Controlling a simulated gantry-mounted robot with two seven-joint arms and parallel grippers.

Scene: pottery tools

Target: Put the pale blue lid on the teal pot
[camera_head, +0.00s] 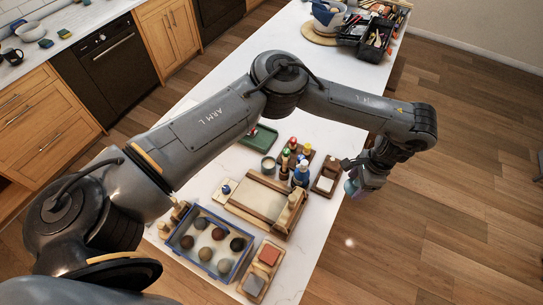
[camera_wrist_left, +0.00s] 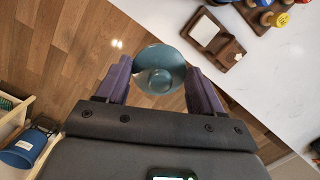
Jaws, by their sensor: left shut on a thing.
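My left gripper (camera_head: 354,179) is at the right edge of the white counter, shut on a round blue-teal piece (camera_head: 351,188), which looks like the pale blue lid. In the left wrist view this lid (camera_wrist_left: 155,70) shows as a disc with a small round knob, between the two purple fingers. It is held in the air, with the floor behind it. A small greenish-teal pot with a pale top or inside (camera_head: 268,166) stands on the counter to the left, apart from the gripper; it may be the teal pot. My right gripper is not in view.
A wooden stand with a pale pad (camera_head: 325,181) lies close to the gripper. Bottles (camera_head: 301,174), a wooden board (camera_head: 258,205), a blue tray of clay balls (camera_head: 188,256) and a green tray (camera_head: 262,136) crowd the counter. The counter's lower right part is clear.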

